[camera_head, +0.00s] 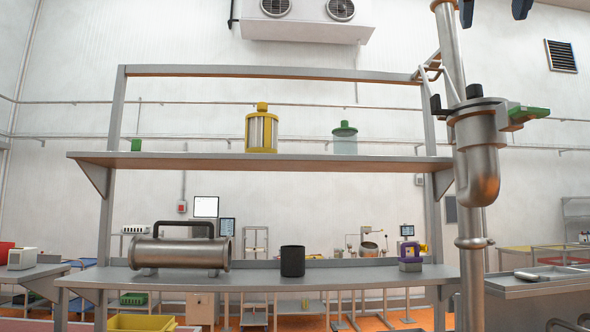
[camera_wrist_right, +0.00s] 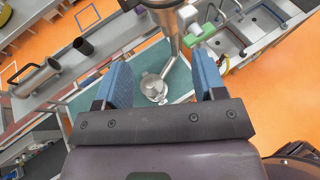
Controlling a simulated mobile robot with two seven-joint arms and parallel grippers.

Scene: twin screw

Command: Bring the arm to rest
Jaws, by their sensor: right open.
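My right gripper (camera_head: 494,11) shows at the top right edge of the head view as two dark blue fingertips, spread apart with nothing between them. In the right wrist view its two blue fingers (camera_wrist_right: 163,78) are wide apart and empty. A silver metal part (camera_wrist_right: 154,88) lies on a teal surface far below the fingers. My left gripper is not in view.
A two-level workbench (camera_head: 260,162) carries a yellow-framed cylinder (camera_head: 261,132) and a green-capped jar (camera_head: 345,139) above. Below stand a steel cylinder (camera_head: 180,252), a black cup (camera_head: 292,261) and a purple-and-yellow item (camera_head: 411,258). A steel sink counter (camera_head: 540,285) is at the right.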

